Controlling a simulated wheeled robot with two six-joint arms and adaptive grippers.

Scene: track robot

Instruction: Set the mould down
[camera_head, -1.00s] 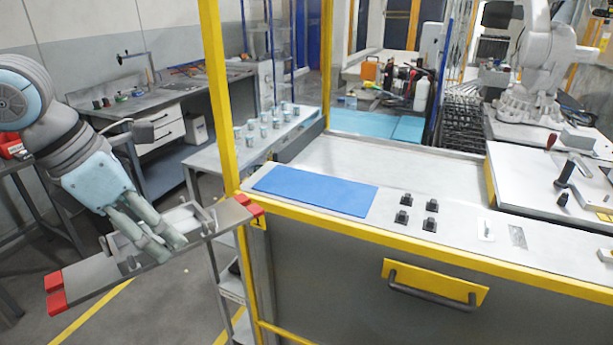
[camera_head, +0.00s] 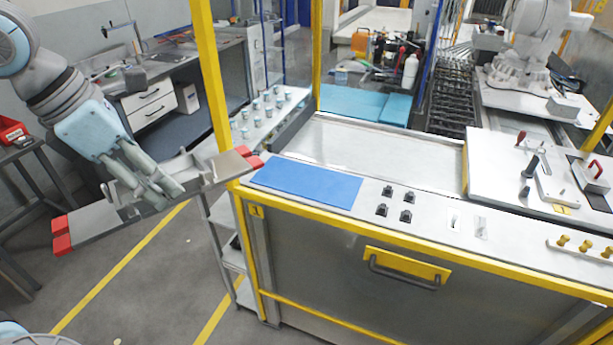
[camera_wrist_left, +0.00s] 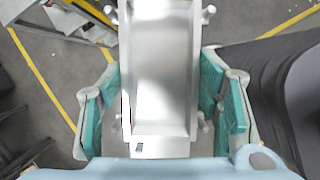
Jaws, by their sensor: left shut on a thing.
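The mould (camera_head: 92,224) is a long grey metal piece with red end blocks. My left gripper (camera_head: 166,192) is shut on its middle and holds it in the air, slightly slanted, with its right end higher in the picture. That right end overlaps the yellow post and bench corner in the head view; I cannot tell whether it touches. In the left wrist view the mould's shiny trough (camera_wrist_left: 162,60) lies between the teal finger pads. A flat blue mat (camera_head: 306,183) lies bare on the bench, right of the mould. My right gripper is not in view.
A yellow post (camera_head: 212,75) rises at the bench's left corner. Small black blocks (camera_head: 388,191) sit right of the mat. The yellow-edged bench (camera_head: 330,255) has a handle in front. A shelf with several cups (camera_head: 245,132) stands behind the post. Floor is open below the mould.

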